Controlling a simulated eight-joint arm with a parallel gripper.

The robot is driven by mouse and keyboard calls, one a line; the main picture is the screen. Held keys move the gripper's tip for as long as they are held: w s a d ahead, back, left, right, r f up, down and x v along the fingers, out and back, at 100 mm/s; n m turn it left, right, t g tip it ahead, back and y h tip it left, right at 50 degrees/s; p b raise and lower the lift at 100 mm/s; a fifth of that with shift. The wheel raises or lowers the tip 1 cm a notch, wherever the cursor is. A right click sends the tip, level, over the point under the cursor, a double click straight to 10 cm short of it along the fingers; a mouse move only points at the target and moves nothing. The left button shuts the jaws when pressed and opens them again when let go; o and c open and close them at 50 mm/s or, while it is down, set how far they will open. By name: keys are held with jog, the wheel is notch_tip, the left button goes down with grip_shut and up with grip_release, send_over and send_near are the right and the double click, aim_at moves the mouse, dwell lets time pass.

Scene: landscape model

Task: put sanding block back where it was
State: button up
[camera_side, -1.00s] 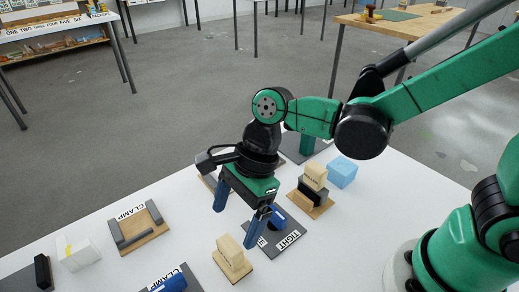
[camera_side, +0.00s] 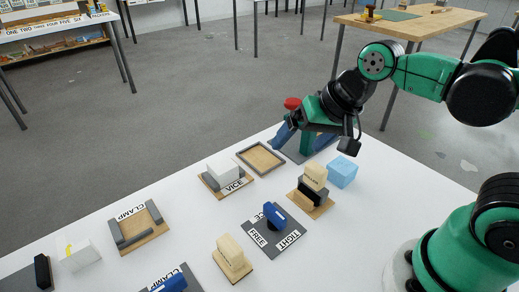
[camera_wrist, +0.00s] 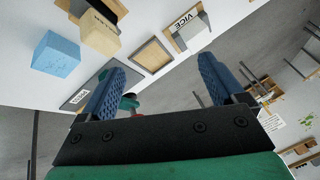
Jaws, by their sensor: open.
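My gripper (camera_side: 305,140) is open and empty. It is at the far edge of the white table, around or just in front of a green post with a red top (camera_side: 292,103). In the wrist view its two blue fingers (camera_wrist: 161,68) are wide apart, with the post partly hidden behind the left one. I cannot tell for sure which block is the sanding block. A beige lettered block (camera_side: 315,176) sits on a black piece on a wooden base. Another beige block (camera_side: 229,249) stands on a wooden base nearer the front. A shallow framed tray (camera_side: 260,158) is empty.
A pale block sits in the VICE fixture (camera_side: 225,178). A blue lever (camera_side: 274,215) stands on the FREE/TIGHT plate. A light blue block (camera_side: 342,172) is at right. CLAMP fixtures (camera_side: 137,228) are at left.

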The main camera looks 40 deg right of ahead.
jog(key=d+n, duration=0.2)
jog(key=d+n+t+h, duration=0.1)
jog(key=n, duration=0.2)
jog(key=shift+s+d+t+h, duration=0.2)
jog(key=shift+d+t+h, duration=0.1)
jog(key=shift+d, duration=0.05)
dwell(0.7)
